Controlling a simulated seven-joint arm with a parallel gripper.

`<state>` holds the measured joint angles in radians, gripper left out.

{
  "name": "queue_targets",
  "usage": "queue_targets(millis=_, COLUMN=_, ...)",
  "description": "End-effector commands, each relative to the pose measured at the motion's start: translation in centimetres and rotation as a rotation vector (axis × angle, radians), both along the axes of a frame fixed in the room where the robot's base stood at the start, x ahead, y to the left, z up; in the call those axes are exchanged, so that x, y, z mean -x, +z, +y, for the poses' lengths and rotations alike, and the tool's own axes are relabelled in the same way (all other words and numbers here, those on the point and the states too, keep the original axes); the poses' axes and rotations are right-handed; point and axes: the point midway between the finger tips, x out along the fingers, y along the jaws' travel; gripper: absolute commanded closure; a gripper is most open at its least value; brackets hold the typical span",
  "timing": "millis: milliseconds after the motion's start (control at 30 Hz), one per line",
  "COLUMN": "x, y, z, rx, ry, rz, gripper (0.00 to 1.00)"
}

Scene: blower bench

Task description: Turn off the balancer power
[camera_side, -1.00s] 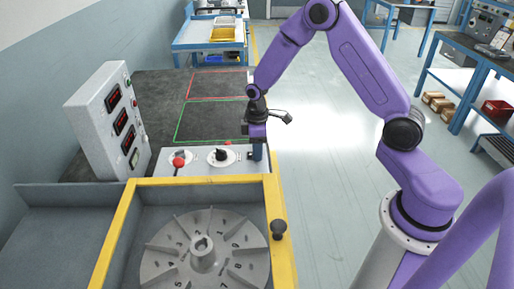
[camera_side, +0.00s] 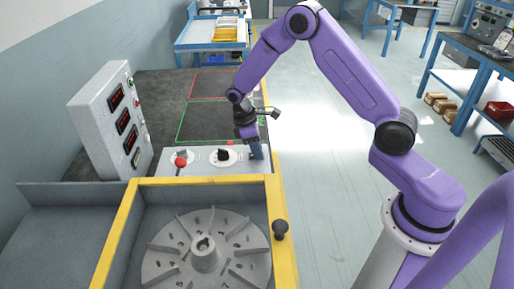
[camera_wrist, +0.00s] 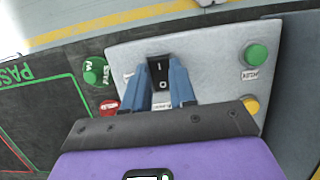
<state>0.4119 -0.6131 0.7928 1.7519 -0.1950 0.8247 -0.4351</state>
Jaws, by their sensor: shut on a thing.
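The black rocker switch (camera_wrist: 160,78), marked I and O, sits on the light grey control panel (camera_wrist: 210,60) in the wrist view. My gripper (camera_wrist: 164,80) has its two blue fingers on either side of the switch, shut on it. The lower part of the switch is partly hidden between the fingers. I cannot tell which end of the rocker is pressed in. In the side view my gripper (camera_side: 256,151) is tilted, its fingertips down at the right end of the panel (camera_side: 200,169); the switch is hidden there.
The panel also carries a red knob (camera_side: 180,162) and a black selector (camera_side: 223,154). A green button (camera_wrist: 256,54) and a yellow button (camera_wrist: 251,104) show in the wrist view. The finned rotor (camera_side: 206,252) lies inside the yellow-edged frame (camera_side: 125,215). A display box (camera_side: 112,120) stands left.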

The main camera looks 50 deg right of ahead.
Motion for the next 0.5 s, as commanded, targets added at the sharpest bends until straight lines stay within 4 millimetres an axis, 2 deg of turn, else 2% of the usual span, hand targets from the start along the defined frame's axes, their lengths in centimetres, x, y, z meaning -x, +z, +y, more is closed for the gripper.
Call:
queue_targets(millis=133, x=0.04, y=0.04, z=0.01, rx=0.000, ry=0.001, rz=0.002, gripper=1.00)
queue_targets(millis=167, x=0.05, y=0.04, z=0.01, rx=0.000, ry=0.000, rz=0.001, gripper=0.65)
queue_targets(millis=200, x=0.05, y=0.04, z=0.01, rx=0.000, ry=0.001, rz=0.002, gripper=0.52)
queue_targets(millis=233, x=0.04, y=0.04, z=0.01, rx=0.000, ry=0.001, rz=0.002, gripper=0.49)
queue_targets(millis=500, x=0.01, y=0.06, z=0.00, rx=-0.001, ry=0.000, rz=-0.001, gripper=0.49)
